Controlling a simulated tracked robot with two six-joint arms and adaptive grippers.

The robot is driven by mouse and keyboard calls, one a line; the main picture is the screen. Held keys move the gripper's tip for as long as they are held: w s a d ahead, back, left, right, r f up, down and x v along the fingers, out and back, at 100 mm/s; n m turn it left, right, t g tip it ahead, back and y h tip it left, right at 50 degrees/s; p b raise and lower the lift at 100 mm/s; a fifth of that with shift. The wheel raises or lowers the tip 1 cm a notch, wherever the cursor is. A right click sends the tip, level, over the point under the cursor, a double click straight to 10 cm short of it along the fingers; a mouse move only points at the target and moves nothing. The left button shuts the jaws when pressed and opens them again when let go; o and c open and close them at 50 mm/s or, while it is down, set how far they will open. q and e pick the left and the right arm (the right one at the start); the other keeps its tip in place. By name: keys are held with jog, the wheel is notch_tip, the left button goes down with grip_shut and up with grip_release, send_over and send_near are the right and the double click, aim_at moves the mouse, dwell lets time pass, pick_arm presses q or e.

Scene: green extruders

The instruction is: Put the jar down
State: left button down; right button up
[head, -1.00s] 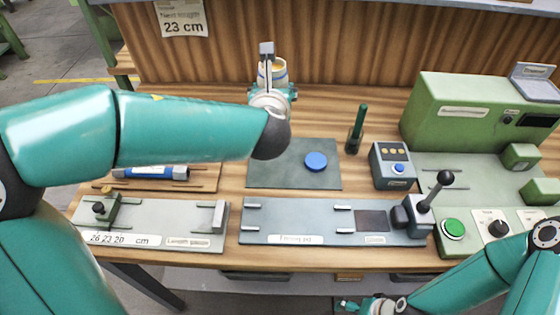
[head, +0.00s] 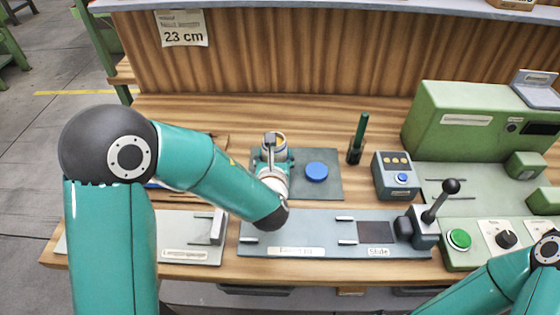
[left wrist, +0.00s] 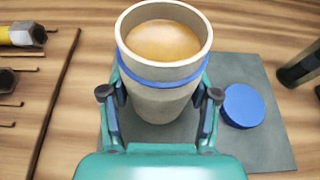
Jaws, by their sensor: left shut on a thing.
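The jar (left wrist: 160,105), pale grey with a blue band and tan contents, is upright and open at the top in the left wrist view. In the head view the jar (head: 278,139) is partly hidden by my left gripper (head: 273,155). My left gripper (left wrist: 160,100) is shut around its body. The jar is over the left part of the dark green mat (head: 318,190). I cannot tell whether its base touches the mat. A round blue lid (head: 317,172) lies on the mat to the right of the jar; it also shows in the left wrist view (left wrist: 244,105). My right gripper is out of view.
A grey fixture plate (head: 320,238) lies in front. A green machine (head: 465,125) stands at right. The wooden bench behind the mat is clear.

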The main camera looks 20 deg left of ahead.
pick_arm(q)
jog(key=shift+f, duration=0.45)
jog(key=shift+f, duration=0.1)
jog(key=shift+c, duration=1.3)
grip_release()
jog(key=b+v, duration=0.1)
jog(key=v, duration=1.1)
